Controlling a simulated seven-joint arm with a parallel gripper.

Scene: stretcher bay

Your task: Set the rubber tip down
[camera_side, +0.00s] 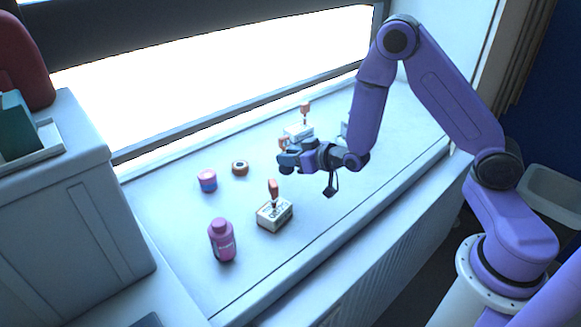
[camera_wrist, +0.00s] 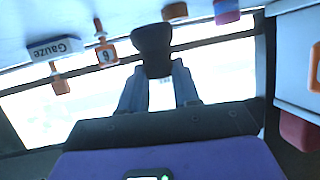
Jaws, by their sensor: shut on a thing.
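In the wrist view, a dark flared piece, the rubber tip (camera_wrist: 152,42), sits between the fingertips of my gripper (camera_wrist: 156,78). The fingers are shut on it, and its wider end points away from the palm. In the side view, my gripper (camera_side: 287,159) is over the middle of the pale counter (camera_side: 185,255), reaching left. The tip is hard to tell from the dark fingers there. The gripper looks raised above the counter, but its exact height is unclear.
A gauze box (camera_wrist: 55,49) and numbered orange marker (camera_wrist: 106,53) are nearby.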

